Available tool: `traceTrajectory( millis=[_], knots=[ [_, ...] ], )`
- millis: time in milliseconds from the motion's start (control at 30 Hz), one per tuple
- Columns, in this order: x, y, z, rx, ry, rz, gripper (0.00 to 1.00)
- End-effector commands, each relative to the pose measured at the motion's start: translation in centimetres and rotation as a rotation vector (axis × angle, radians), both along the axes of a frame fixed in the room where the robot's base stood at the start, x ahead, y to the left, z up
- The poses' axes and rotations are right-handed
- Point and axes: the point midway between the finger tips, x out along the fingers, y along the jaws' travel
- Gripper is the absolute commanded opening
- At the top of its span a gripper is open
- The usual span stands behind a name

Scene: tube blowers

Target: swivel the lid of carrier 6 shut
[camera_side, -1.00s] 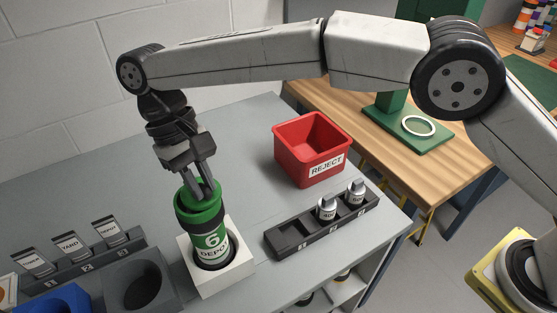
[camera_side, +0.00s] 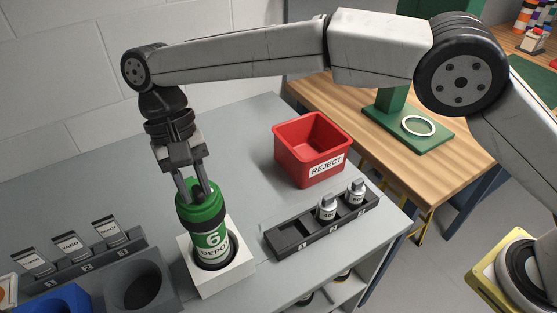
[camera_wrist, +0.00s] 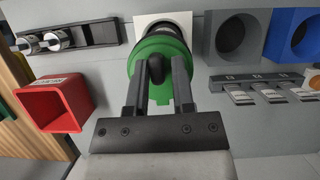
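Carrier 6 (camera_side: 211,241) is a green tube with a black band and a "6 DEPOT" label. It stands upright in a white square holder (camera_side: 228,280). Its green lid (camera_side: 207,207) is at the top, under my gripper (camera_side: 192,188), and also shows in the wrist view (camera_wrist: 162,49). My gripper's two fingers are parted and reach down onto the lid. In the wrist view a dark rounded shape shows between the fingertips (camera_wrist: 158,72); I cannot tell what it is. The fingers hide part of the lid, so whether it sits fully over the mouth is unclear.
A red REJECT bin (camera_side: 312,150) stands behind and to the right. A dark rack (camera_side: 290,238) with two small canisters is right of the holder. A grey round socket (camera_side: 138,289), a blue one (camera_side: 55,302) and a tag rack (camera_side: 85,265) lie left.

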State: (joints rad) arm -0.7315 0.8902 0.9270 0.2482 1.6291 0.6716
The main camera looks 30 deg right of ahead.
Motion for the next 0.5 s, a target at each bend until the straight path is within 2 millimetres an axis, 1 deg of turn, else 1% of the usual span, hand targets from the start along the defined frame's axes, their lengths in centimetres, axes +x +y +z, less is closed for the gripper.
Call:
traceTrajectory(
  millis=[33, 67, 500],
  knots=[
    [-0.02, -0.03, -0.12, -0.002, 0.002, 0.0, 0.51],
    [-0.02, -0.04, -0.12, -0.002, 0.002, 0.0, 0.57],
    [0.12, -0.02, 0.24, -0.001, 0.001, 0.0, 0.57]
  ],
)
